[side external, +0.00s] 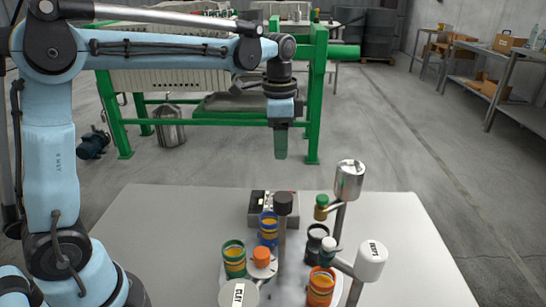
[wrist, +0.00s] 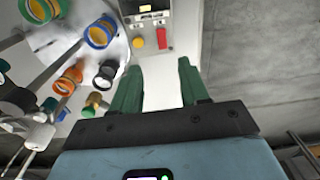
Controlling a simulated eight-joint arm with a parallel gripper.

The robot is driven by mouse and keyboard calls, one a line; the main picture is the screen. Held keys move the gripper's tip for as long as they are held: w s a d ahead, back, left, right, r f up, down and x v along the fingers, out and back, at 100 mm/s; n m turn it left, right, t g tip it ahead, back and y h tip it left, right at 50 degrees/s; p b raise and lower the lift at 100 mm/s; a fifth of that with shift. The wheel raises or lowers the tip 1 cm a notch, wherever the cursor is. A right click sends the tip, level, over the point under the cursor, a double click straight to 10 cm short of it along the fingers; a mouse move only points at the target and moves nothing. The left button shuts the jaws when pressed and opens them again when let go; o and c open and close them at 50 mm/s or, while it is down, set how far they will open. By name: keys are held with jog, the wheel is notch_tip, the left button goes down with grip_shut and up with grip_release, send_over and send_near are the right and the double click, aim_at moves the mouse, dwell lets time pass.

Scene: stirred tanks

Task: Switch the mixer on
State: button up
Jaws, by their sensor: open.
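The grey control box (side external: 262,208) stands at the back of the white table, partly hidden behind a dark-topped post. In the wrist view the box (wrist: 153,18) shows a small lit display (wrist: 145,8), a round yellow button (wrist: 138,42) and a red switch (wrist: 161,38) on its face. I cannot tell the switch's position. My gripper (side external: 281,155) hangs pointing down in the air above and behind the box, touching nothing. In the wrist view its green fingers (wrist: 159,66) are apart and empty, with the box beyond their tips.
Cups in green (side external: 234,262), blue (side external: 268,231), black (side external: 316,240) and orange (side external: 320,288) stand in front of the box. Stirrer posts with a silver head (side external: 350,180) and a white head (side external: 371,261) rise among them. The table's left part (side external: 150,230) is clear.

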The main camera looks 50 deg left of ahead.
jog(key=shift+m, duration=0.3)
jog(key=f, duration=0.8)
jog(key=w+f, duration=0.1)
jog(key=f, duration=0.3)
jog(key=shift+f, duration=0.3)
jog(key=shift+c, duration=0.4)
grip_shut()
